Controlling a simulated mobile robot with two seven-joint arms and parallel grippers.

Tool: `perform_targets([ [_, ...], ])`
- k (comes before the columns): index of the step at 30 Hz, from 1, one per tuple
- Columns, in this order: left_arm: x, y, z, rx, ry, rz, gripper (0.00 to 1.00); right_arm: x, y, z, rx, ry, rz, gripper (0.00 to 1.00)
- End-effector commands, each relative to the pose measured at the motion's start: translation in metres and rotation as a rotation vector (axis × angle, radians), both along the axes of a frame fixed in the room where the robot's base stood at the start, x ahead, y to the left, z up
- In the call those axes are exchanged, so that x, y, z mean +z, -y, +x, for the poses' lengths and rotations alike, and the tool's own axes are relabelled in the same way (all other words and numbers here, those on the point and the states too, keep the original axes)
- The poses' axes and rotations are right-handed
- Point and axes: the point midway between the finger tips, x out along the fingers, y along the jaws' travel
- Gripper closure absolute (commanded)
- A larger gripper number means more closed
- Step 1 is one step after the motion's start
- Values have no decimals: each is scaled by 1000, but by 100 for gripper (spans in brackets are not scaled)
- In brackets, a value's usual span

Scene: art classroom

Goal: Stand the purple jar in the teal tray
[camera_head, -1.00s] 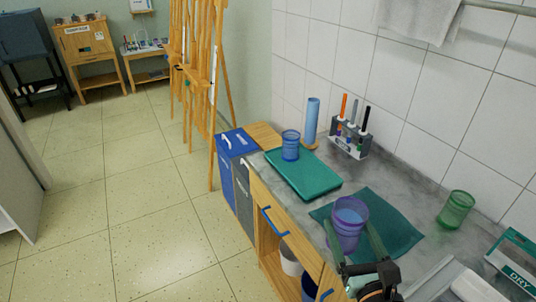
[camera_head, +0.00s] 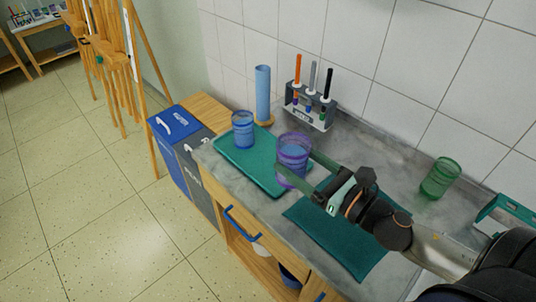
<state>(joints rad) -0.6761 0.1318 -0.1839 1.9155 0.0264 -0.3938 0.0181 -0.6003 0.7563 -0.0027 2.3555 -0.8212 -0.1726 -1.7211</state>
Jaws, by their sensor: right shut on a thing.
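The purple jar (camera_head: 292,147) is upright, with my right gripper (camera_head: 294,168) shut on it from the right. In this view the jar overlaps the right end of the teal tray (camera_head: 238,164); I cannot tell whether its base is above the tray or touching it. The tray lies flat on the grey counter. A blue jar (camera_head: 243,131) stands at the tray's far left part. The middle of the tray is bare. My left gripper is not in view.
A dark teal cloth (camera_head: 345,243) lies on the counter under my right arm. A green jar (camera_head: 440,178) stands at the right. A blue roll on a stand (camera_head: 263,93) and a marker rack (camera_head: 308,108) stand behind the tray by the tiled wall.

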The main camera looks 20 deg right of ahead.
Motion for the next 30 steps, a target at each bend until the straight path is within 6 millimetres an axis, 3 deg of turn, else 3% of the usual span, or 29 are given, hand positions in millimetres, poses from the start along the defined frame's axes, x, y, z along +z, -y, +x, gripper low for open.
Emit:
perform_targets([
  [13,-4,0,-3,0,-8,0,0,-36,27,85,-3,7,0,78],
  [18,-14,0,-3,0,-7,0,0,-70,34,108,-4,4,4,78],
  [30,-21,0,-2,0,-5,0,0,-106,40,129,-3,1,4,78],
])
